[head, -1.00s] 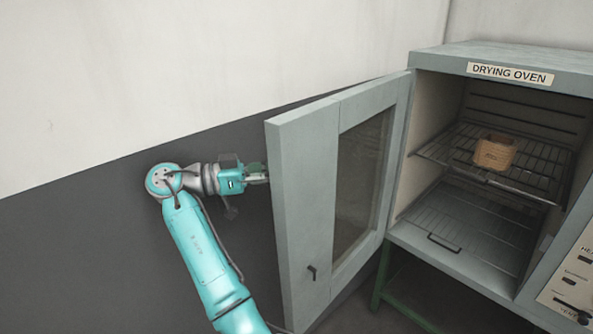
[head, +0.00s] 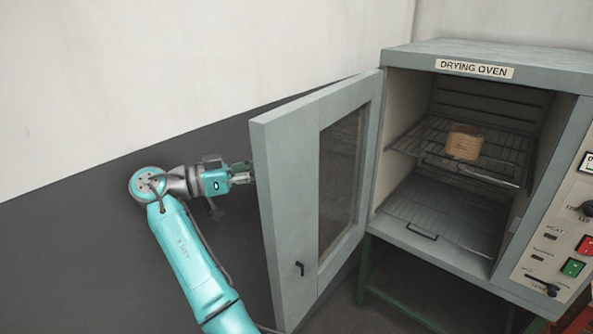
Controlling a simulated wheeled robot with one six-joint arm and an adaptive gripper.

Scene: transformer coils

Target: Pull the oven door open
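The grey oven door (head: 288,190) with its glass window stands wide open, swung out to the left of the drying oven (head: 480,60). A small dark handle (head: 299,268) shows low on the door face turned toward me. My gripper (head: 250,172) is at the door's left edge, on its outer side. Its fingertips are partly hidden behind the door edge, so I cannot tell whether they are open, shut or touching the door.
Inside the oven, a tan coil-like part (head: 464,142) sits on the upper wire rack (head: 425,140). A lower rack (head: 420,212) is empty. The control panel (head: 555,245) is at the right. A green stand (head: 390,298) is below. A wall is behind my arm.

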